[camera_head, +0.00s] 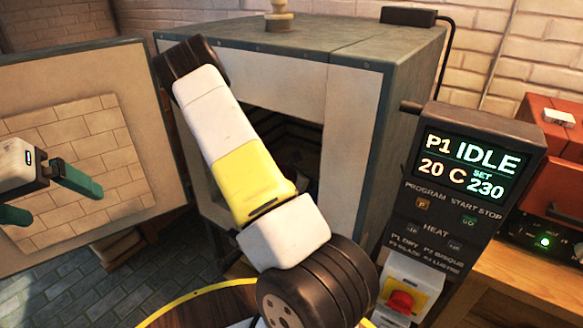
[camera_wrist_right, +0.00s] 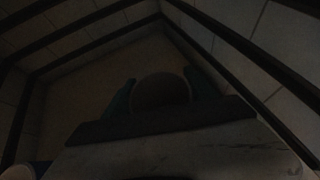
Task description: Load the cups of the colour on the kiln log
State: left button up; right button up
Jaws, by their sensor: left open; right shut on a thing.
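The kiln (camera_head: 360,100) stands open in the head view, its door (camera_head: 160,160) swung out to the left. My right arm reaches across its front into the dark chamber, and hides the right gripper in that view. In the right wrist view my right gripper (camera_wrist_right: 162,84) is shut on a round cup (camera_wrist_right: 160,93) between its teal fingers, inside the kiln. It is too dark to tell the cup's colour. My left gripper (camera_head: 65,207) is open and empty in front of the door's inner face. No kiln log shows.
The control panel (camera_head: 465,165) right of the kiln reads P1, IDLE, 20 C, set 230. Below it is a red button (camera_head: 400,301). A round table with a yellow rim (camera_head: 190,293) is at the bottom. Dark bars (camera_wrist_right: 235,42) line the chamber walls. A red box stands far right.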

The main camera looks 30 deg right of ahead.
jog(key=o, duration=1.7)
jog(key=shift+f, duration=0.1)
jog(key=shift+a+r, duration=0.2)
jog(key=shift+r, duration=0.05)
jog(key=v, duration=1.1)
jog(key=s+a+r+m+t+y, duration=0.1)
jog(key=s+a+r+m+y, duration=0.3)
jog(key=s+a+r+m, duration=0.2)
jog(key=s+a+r+m+t+y, duration=0.1)
jog(key=s+a+r+m+y, duration=0.4)
jog(key=r, duration=0.6)
jog(key=s+a+r+m+t+y, duration=0.2)
jog(key=s+a+r+m+y, duration=0.3)
jog(key=s+a+r+m, duration=0.2)
jog(key=shift+s+a+r+m, duration=0.1)
jog(key=shift+a+r+m, duration=0.3)
jog(key=shift+a, duration=0.3)
jog(key=shift+s+a+r+m, duration=0.1)
jog(key=shift+a+r+m, duration=0.25)
jog(key=shift+a, duration=0.35)
